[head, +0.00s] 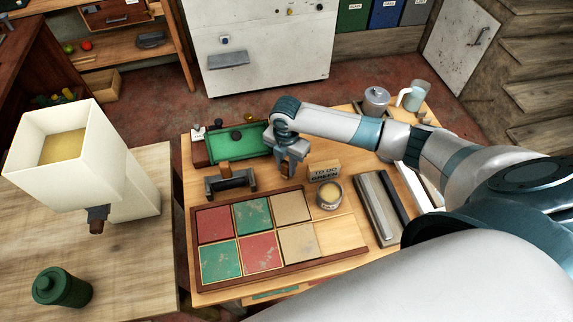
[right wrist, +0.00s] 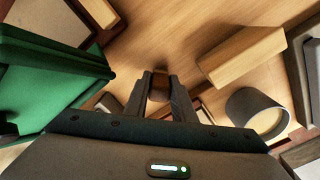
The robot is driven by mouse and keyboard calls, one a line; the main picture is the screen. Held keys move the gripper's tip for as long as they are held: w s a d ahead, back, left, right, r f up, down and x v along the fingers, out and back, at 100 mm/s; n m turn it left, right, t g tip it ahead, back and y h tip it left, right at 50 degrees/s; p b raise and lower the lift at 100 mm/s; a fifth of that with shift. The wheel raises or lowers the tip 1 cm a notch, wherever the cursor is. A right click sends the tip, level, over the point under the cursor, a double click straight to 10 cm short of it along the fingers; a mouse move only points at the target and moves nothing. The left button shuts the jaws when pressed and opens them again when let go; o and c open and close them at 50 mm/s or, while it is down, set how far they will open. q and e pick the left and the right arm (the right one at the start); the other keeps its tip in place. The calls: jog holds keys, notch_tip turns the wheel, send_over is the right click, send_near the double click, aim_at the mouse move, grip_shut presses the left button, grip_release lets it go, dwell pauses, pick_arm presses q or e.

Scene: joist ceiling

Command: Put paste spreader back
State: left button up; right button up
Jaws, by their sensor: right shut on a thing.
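My right gripper (head: 290,170) is over the table, behind the tile tray and left of the small sign. In the right wrist view its fingers (right wrist: 160,98) are shut on a small brown piece, which I take to be the handle of the paste spreader (right wrist: 160,80). The rest of the spreader is hidden. An open round tin of pale paste (head: 329,194) stands to the right of the gripper; it also shows in the right wrist view (right wrist: 258,112). A dark stand with a wooden-handled tool (head: 229,180) is to the left. My left gripper is not in view.
The tray (head: 282,272) holds red, green and tan tiles; its right part is bare. A "TO DO GREEN" sign (head: 324,171), green box (head: 237,142), grey bars (head: 381,207), lidded pot (head: 376,100) and pitcher (head: 413,96) stand around. A side table (head: 145,265) is left.

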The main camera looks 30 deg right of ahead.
aim_at(286, 162)
jog(key=o, duration=1.1)
jog(key=shift+f, duration=0.1)
jog(key=shift+c, duration=0.2)
jog(key=shift+r, duration=0.25)
notch_tip(286, 162, up, 10)
jog(key=b, duration=0.2)
jog(key=shift+r+b, duration=0.25)
jog(key=shift+b, duration=0.05)
jog(key=shift+r, duration=0.7)
